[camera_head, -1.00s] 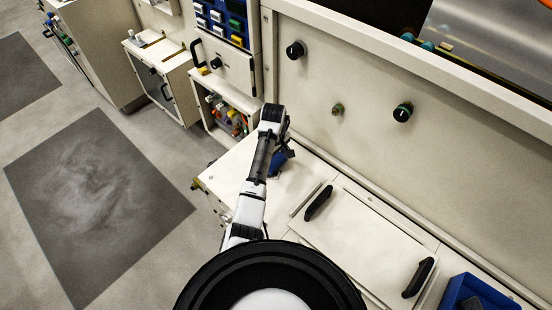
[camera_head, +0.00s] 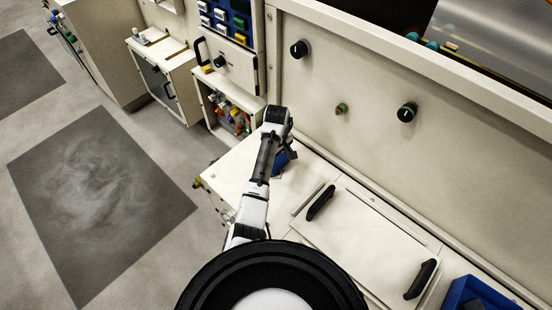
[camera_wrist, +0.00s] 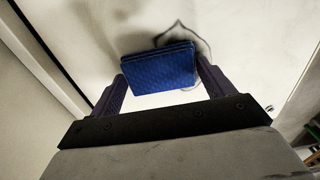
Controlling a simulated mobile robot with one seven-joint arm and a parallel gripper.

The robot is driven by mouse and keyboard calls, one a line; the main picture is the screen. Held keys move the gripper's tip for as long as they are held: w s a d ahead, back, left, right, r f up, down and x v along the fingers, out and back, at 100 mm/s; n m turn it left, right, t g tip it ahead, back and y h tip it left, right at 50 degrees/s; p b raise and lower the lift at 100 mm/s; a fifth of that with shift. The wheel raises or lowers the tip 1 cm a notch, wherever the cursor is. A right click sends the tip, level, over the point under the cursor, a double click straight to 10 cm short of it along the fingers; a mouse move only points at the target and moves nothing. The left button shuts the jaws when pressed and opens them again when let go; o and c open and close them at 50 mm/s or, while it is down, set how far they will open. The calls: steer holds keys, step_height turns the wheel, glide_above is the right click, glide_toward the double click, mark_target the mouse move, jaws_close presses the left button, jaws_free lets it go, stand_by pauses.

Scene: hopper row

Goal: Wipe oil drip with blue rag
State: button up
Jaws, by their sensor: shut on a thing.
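The blue rag (camera_wrist: 160,70) is a folded, flat pad between the two fingers of my gripper (camera_wrist: 160,83) in the wrist view. My gripper is shut on it. In the head view the rag (camera_head: 285,160) shows as a small blue patch beside the end of my arm, low over the cream worktop (camera_head: 240,170). I cannot tell whether it touches the surface. A dark curved smear (camera_wrist: 190,35), which may be the oil drip, shows on the pale surface just beyond the rag. Part of the smear is hidden behind the rag.
A cream panel with two black handles (camera_head: 320,202) lies right of my arm. A blue bin (camera_head: 475,295) is at the lower right. An upright wall with black knobs (camera_head: 407,112) rises behind the worktop. An open compartment of coloured items (camera_head: 230,115) stands beyond the worktop's far end.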

steer(key=shift+w, duration=0.1)
steer(key=shift+w+a+f+b, duration=0.15)
steer(key=shift+w+a+b, duration=0.4)
steer(key=shift+w+a, duration=0.75)
steer(key=shift+s+a+p, duration=0.1)
steer(key=shift+s+p, duration=0.05)
steer(key=shift+p, duration=0.55)
stand_by(0.9)
steer(key=shift+s+d, duration=1.5)
steer(key=shift+d, duration=0.2)
